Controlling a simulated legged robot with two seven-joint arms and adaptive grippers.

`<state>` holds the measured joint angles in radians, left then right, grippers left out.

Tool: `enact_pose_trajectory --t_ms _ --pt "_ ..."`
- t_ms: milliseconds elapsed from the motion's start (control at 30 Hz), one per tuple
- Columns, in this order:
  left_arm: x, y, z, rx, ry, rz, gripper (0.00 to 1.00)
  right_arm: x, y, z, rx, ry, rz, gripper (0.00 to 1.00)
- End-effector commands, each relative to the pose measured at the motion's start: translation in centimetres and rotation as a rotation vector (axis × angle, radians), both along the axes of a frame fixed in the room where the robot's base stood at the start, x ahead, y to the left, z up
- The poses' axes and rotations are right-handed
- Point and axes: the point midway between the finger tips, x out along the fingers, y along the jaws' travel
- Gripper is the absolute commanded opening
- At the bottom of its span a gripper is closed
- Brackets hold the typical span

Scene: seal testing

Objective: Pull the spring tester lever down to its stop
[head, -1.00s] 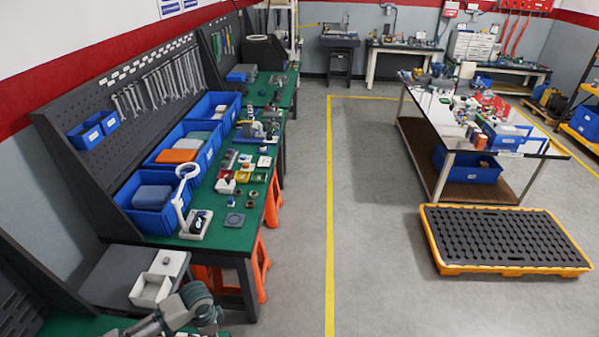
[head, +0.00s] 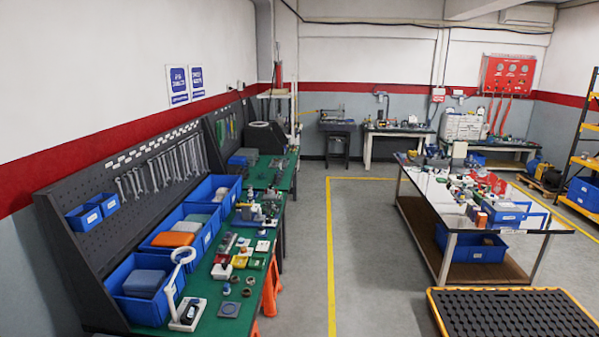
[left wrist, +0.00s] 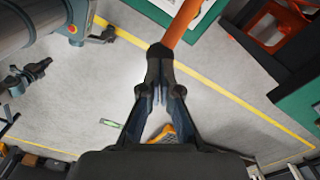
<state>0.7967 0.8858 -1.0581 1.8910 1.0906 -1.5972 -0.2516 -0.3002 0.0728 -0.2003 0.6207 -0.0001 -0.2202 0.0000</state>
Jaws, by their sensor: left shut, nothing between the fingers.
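I cannot make out a spring tester lever for certain. A small machine with a thin yellow bar (head: 335,121) stands on a dark stand against the far wall, too small to tell if it is the tester. My left gripper (left wrist: 160,55) shows in the left wrist view, its fingers together and empty over the grey floor. An orange bar (left wrist: 185,22) runs up and right from beyond its tips; I cannot tell if they touch. Neither gripper shows in the head view.
A green bench (head: 217,317) with blue bins lines the left wall. A table (head: 452,212) stands right, behind a black and yellow pallet (head: 513,312). A yellow line (head: 330,250) marks the floor; the grey aisle between bench and table is clear.

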Motion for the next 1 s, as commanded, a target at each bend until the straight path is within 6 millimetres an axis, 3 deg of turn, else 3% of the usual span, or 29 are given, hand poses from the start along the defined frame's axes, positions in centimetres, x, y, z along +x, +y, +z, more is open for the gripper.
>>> enact_pose_trajectory --t_ms 400,800,1000 --pt "0.0 0.6 -0.2 -0.006 0.001 0.001 0.0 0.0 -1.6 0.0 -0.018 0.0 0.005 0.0" --pt "0.0 -0.1 -1.2 -0.001 0.0 0.0 0.0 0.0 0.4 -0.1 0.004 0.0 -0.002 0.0" --pt "-0.1 -0.2 -1.8 -0.003 0.001 0.0 0.0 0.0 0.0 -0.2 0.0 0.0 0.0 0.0"
